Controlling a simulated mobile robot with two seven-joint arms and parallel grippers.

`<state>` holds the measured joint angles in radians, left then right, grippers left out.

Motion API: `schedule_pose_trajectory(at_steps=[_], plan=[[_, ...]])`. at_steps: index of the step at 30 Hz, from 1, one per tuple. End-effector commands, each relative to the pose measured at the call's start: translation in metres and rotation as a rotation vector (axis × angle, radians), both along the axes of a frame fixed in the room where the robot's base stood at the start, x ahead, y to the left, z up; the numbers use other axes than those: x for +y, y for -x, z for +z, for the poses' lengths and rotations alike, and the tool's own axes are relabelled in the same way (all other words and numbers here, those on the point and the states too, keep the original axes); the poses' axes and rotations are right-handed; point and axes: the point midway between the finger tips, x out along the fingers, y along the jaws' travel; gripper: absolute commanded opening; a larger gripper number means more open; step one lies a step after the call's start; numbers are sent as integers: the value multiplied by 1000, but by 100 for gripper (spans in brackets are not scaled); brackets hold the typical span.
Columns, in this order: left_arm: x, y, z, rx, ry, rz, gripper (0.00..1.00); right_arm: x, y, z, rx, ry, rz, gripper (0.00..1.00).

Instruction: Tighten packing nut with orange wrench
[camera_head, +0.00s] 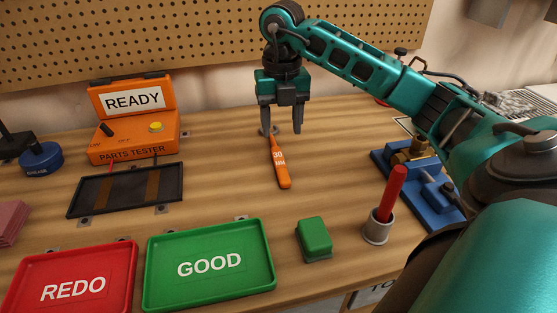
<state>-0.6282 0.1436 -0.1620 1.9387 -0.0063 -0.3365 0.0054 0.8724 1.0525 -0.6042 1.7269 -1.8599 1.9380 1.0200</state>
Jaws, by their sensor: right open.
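A brass fitting (412,152) sits on a blue fixture (435,189) at the right, partly hidden by my right arm. I cannot make out the packing nut clearly. My left gripper is not in view.
An orange parts tester (134,149) reading "READY" stands at the back left, a black tray (126,190) before it. A red tray (72,278), green tray (208,264), green block (314,238) and cup (377,228) with a red-handled tool are in front. The table around the wrench is clear.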

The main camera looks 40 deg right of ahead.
Motion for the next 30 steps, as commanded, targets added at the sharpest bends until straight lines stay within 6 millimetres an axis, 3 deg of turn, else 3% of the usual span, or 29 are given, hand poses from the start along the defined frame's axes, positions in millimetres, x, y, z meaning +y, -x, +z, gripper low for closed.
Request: schedule_pose_trajectory(at_steps=[3,11,19,26,30], plan=[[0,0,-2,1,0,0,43,0,0,-15,2,-1,0,55],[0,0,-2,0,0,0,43,2,-3,-31,2,-1,1,55],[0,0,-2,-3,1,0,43,3,-8,-69,3,-1,0,55],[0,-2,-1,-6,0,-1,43,3,-9,-71,0,0,0,55],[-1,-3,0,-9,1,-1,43,3,-9,-71,0,0,0,43]])
